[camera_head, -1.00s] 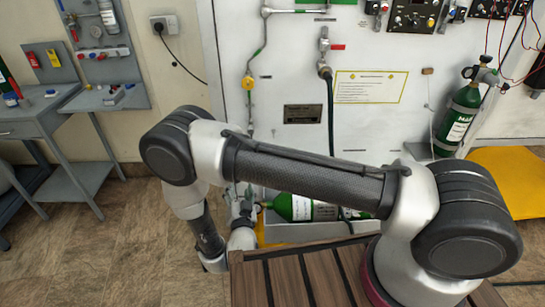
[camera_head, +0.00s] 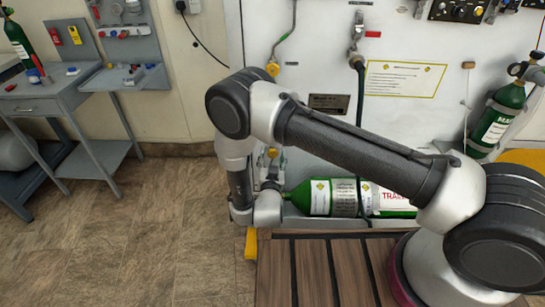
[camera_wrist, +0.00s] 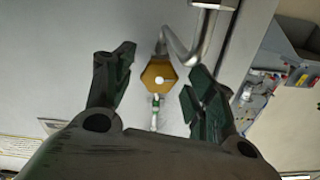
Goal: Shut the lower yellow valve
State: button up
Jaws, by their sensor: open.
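A yellow hexagonal valve knob (camera_wrist: 158,76) with a pale centre shows in the wrist view, on a thin pipe against the grey panel; it appears to be the lower one. My gripper (camera_wrist: 158,70) is open, with one finger on each side of the knob in the picture. Contact cannot be told. In the head view, a small yellow part of the lower valve (camera_head: 272,153) shows beside my arm, and the upper yellow valve (camera_head: 272,69) sits higher on the same pipe line. My arm hides most of the pipe between them.
A green cylinder (camera_head: 330,197) lies at the panel's foot, right of my wrist. A slatted wooden surface (camera_head: 312,275) is in front. A grey workbench (camera_head: 60,102) stands at left. The floor (camera_head: 130,240) between is clear.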

jog(key=shift+w, duration=0.35)
jog(key=c, duration=1)
jog(key=shift+c, duration=0.2)
jog(key=shift+m, duration=2.9)
